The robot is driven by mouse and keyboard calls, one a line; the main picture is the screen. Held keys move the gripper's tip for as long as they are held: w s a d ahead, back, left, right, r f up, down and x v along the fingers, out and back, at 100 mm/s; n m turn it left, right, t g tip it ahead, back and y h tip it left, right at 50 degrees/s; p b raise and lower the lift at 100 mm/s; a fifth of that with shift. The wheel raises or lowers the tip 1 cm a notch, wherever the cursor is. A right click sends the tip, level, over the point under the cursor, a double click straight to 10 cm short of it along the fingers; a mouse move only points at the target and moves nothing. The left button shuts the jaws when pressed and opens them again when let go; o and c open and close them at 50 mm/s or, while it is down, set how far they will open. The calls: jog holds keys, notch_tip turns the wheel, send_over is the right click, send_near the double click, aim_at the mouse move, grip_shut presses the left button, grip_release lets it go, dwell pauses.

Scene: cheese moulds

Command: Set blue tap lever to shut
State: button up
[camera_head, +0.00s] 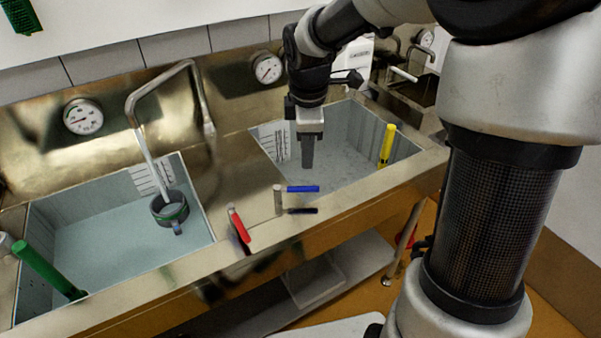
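The blue tap lever (304,188) sticks out to the right from a short grey post (278,199) on the steel front rim of the right basin. It lies level in the picture, with a dark shadow or reflection below it. My gripper (307,166) points down over the right basin, just above and behind the blue lever in the picture. It looks apart from the lever. Its fingers show as one dark narrow bar, so I cannot tell whether they are open or shut. Nothing is seen held in it.
A red lever (238,224) stands left of the blue one. The right basin (345,165) has a yellow handle (387,143). The left basin (110,245) has a green handle (48,272), and a cup (170,209) hangs under the bent spout (140,125). Dial gauges (83,117) are on the backsplash.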

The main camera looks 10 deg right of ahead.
aim_at(305, 187)
jog(key=f, duration=0.4)
jog(key=w+f+b, duration=0.1)
jog(key=f, duration=0.3)
jog(key=w+f+b, duration=0.1)
jog(key=f, duration=0.4)
jog(key=shift+w+d+f, duration=0.1)
jog(key=shift+w+d, duration=0.1)
jog(key=shift+w, duration=0.05)
jog(key=shift+c, duration=0.4)
grip_shut()
